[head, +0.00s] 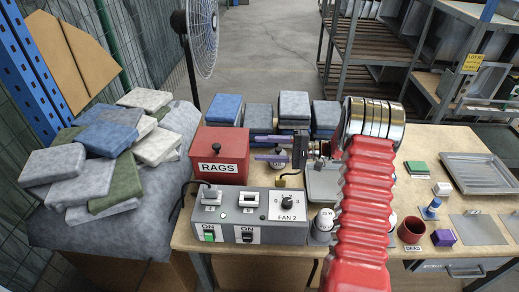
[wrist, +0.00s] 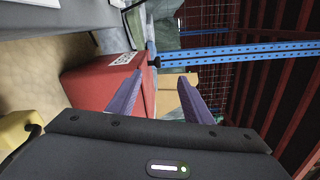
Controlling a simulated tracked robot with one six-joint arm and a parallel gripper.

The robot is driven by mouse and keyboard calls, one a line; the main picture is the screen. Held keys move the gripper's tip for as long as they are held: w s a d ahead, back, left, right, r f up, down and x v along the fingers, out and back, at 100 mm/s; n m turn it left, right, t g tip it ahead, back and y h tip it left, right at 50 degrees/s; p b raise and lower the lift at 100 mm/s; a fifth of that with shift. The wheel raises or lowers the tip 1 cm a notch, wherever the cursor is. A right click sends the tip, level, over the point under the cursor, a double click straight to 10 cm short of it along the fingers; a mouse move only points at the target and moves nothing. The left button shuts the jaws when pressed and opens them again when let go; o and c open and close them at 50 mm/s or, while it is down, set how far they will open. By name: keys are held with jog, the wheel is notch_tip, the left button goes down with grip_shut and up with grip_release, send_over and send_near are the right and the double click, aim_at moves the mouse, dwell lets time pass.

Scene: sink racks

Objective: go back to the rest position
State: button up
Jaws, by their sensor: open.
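My gripper (head: 268,149) is open, with two purple fingers pointing left in the head view. It is above the workbench, beside the right side of the red RAGS box (head: 219,155). In the wrist view my gripper (wrist: 157,92) shows its two fingers spread apart, with nothing between them. The red box (wrist: 100,82) appears beside and behind the left finger there. I cannot tell whether that finger touches the box. My red ribbed arm cover hides part of the bench in the head view.
A grey switch box (head: 250,232) stands in front of the red box. Folded cloths (head: 293,106) lie behind it, and a heap of cloths (head: 90,165) is at left. A dark red cup (head: 411,230) and a metal tray (head: 482,172) are at right.

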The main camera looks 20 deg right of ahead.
dwell(0.3)
jog(key=s+a+r+n+g+h, duration=0.2)
jog(key=s+a+r+g+h, duration=0.15)
jog(key=s+a+r, duration=0.45)
jog(key=s+a+r+n+g+h, duration=0.3)
jog(key=s+a+h, duration=0.25)
jog(key=s, duration=0.45)
jog(key=s+d+r+n+t+h, duration=0.1)
jog(key=s+r+t+h, duration=0.1)
jog(key=s, duration=0.5)
jog(key=s+d+r+n+t+h, duration=0.1)
jog(key=s+d+r+t+h, duration=0.1)
jog(key=s+h, duration=0.3)
jog(key=shift+s+d+r+t+h, duration=0.25)
jog(key=shift+s+t, duration=0.3)
jog(key=shift+s, duration=0.75)
jog(key=shift+a+f, duration=0.1)
dwell(0.6)
